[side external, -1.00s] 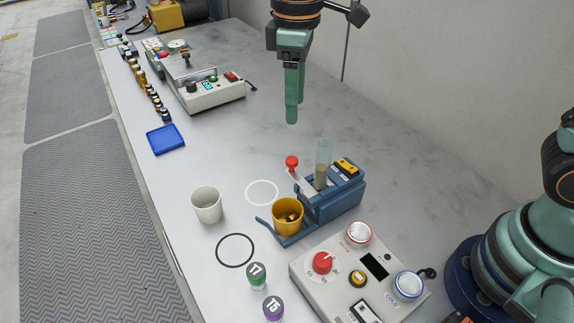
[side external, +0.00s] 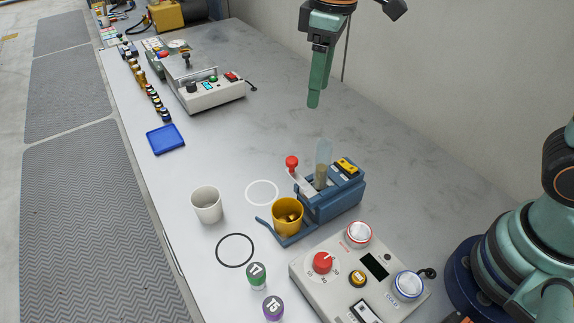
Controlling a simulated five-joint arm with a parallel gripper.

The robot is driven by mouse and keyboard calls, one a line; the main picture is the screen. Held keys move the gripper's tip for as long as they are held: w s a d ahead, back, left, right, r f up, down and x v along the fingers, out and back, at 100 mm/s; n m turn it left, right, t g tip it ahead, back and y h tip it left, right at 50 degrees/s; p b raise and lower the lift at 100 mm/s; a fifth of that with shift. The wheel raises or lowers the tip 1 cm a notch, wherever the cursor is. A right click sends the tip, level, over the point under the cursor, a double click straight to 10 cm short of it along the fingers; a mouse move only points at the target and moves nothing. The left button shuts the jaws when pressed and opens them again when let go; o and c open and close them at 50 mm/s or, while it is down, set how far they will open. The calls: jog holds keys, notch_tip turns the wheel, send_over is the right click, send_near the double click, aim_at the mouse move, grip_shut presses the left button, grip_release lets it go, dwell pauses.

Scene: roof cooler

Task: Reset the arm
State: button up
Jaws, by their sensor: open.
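My gripper (side external: 314,103) hangs in the air at the upper middle of the side external view, fingers pointing down. It is above the bare worktop, behind the blue dispenser. Its green fingers overlap from this angle, and nothing shows between or below them. My arm runs up out of the frame above it.
The blue dispenser (side external: 338,200) has a clear tube, a red knob and a yellow cup (side external: 287,217) on its front. A white cup (side external: 207,206) stands left. A control box (side external: 330,285) and two numbered bottles are at front. A blue tray (side external: 165,139) lies farther back.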

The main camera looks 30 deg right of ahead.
jog(key=s+d+m+t, duration=0.4)
jog(key=s+d+m, duration=0.3)
jog(key=d, duration=0.7)
jog(key=shift+s+r+t, duration=0.25)
jog(key=shift+s+t, duration=0.05)
jog(key=shift+s, duration=0.45)
